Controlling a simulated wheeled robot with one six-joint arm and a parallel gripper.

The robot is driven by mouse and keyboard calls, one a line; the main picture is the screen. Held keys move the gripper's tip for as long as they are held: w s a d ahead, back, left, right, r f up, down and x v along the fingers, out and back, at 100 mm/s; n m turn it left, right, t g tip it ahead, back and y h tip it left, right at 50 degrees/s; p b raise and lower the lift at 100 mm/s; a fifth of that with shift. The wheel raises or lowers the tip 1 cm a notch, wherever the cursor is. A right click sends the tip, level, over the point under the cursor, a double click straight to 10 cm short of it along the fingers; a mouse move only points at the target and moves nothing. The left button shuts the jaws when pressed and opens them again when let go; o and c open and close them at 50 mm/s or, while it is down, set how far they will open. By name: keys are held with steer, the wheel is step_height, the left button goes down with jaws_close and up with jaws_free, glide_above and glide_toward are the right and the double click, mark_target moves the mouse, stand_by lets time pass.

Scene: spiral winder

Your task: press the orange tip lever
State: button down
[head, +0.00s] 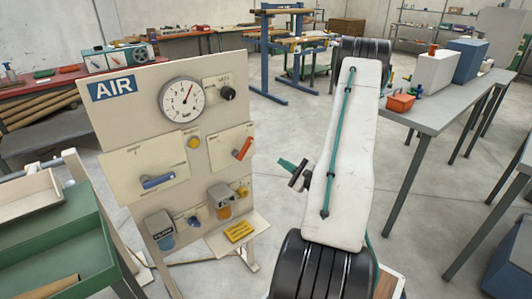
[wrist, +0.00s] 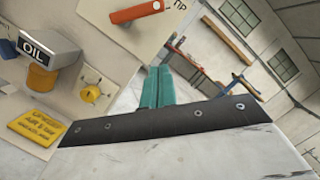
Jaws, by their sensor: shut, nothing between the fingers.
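The orange tip lever (head: 242,149) is a short tilted handle on a cream plate at the right side of the AIR panel (head: 128,120). In the wrist view the orange lever (wrist: 137,11) shows at the top, above and a little left of the fingertips. My gripper (head: 284,162) has teal fingers and is to the right of the panel, slightly lower than the lever and apart from it. In the wrist view my gripper (wrist: 158,70) has its fingers together with nothing between them.
The panel also carries a pressure gauge (head: 182,100), a black knob (head: 228,93), a blue lever (head: 158,181) and a yellow sign (head: 238,232). The wrist view shows the OIL unit (wrist: 45,52) and a yellow knob (wrist: 91,93). A grey table (head: 435,115) stands at right.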

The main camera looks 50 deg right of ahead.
mark_target(245, 149)
steer(key=w+a+r, duration=0.2)
steer(key=w+r, duration=0.2)
steer(key=w, duration=0.6)
steer(key=shift+w+a, duration=0.15)
steer(key=shift+a, duration=0.15)
steer(key=shift+d+r, duration=0.1)
steer(key=shift+r, duration=0.05)
